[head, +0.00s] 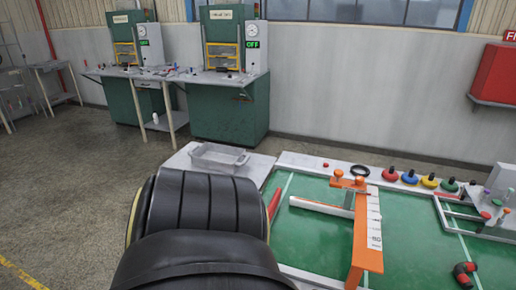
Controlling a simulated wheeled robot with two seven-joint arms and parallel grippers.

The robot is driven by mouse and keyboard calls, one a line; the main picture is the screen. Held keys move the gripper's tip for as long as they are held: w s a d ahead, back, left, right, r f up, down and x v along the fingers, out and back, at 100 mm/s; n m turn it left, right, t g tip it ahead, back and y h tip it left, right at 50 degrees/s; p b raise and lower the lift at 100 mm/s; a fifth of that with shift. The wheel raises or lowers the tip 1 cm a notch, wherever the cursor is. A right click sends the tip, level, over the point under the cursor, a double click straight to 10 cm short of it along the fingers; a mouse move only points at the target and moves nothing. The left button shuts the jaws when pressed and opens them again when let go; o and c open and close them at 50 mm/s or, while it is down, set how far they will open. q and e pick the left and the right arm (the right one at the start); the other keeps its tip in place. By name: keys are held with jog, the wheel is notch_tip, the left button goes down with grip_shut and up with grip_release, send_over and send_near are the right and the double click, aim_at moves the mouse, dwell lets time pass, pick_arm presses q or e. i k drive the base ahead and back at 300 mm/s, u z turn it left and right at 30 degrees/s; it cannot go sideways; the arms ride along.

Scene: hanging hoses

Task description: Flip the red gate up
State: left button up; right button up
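A short red bar (274,203) stands at the left edge of the green board (310,240), close to the black arm part in front. It may be the red gate, but its lower end is hidden, so I cannot tell whether it is down or tilted. An orange frame (367,240) with a white scale runs across the board. A pale bar (322,208) reaches left from it. A large black ribbed part of my arm fills the lower left and covers the board's near left side. Neither gripper shows.
A clear tray (218,156) sits on a pale surface behind the arm. Several coloured knobs (429,180) line the board's back edge, with a black ring (360,170) beside them. A red and black piece (465,273) lies at right. Green workstations (227,105) stand behind.

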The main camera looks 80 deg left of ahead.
aim_at(272, 207)
jog(key=k, duration=0.3)
jog(key=u, duration=1.1)
